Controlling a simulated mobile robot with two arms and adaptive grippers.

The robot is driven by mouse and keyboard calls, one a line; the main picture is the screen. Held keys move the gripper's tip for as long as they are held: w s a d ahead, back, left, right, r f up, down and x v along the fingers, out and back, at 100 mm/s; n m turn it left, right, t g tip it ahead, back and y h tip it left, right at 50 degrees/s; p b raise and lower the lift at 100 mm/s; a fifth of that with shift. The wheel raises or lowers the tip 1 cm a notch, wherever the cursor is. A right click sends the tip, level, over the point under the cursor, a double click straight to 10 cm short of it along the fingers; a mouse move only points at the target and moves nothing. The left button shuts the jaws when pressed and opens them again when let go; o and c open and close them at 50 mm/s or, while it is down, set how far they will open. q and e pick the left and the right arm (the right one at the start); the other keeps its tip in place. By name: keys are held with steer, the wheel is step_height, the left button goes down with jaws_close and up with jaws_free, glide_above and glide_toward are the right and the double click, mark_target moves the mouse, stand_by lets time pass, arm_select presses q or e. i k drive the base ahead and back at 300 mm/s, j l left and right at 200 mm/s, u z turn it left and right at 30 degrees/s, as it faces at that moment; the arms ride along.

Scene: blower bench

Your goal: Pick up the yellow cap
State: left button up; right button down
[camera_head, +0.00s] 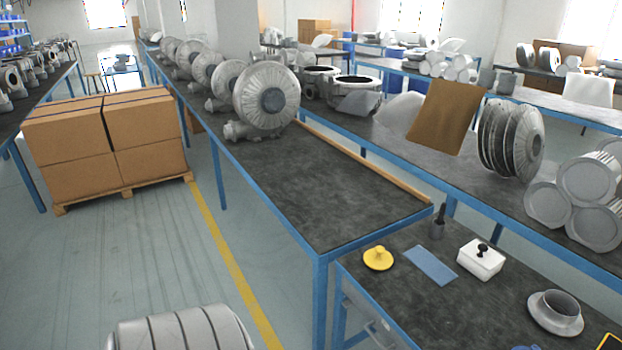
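The yellow cap (378,259) lies on the dark top of the near bench, close to its left edge. It is a round disc with a small raised knob on top. Nothing covers it and nothing touches it from above. Neither of my grippers shows in the head view.
Right of the cap lie a flat blue plate (431,265), a white box with a black knob (481,260) and a grey flanged ring (555,312). A dark upright tool (438,222) stands behind. The longer bench (310,190) adjoins, its near end bare.

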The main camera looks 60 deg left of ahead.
mark_target(377, 259)
steer(key=u, duration=1.4)
steer(key=i+j+z, duration=0.1)
steer(key=i, duration=0.3)
steer(key=i+j+z, duration=0.1)
steer(key=i+j, duration=0.25)
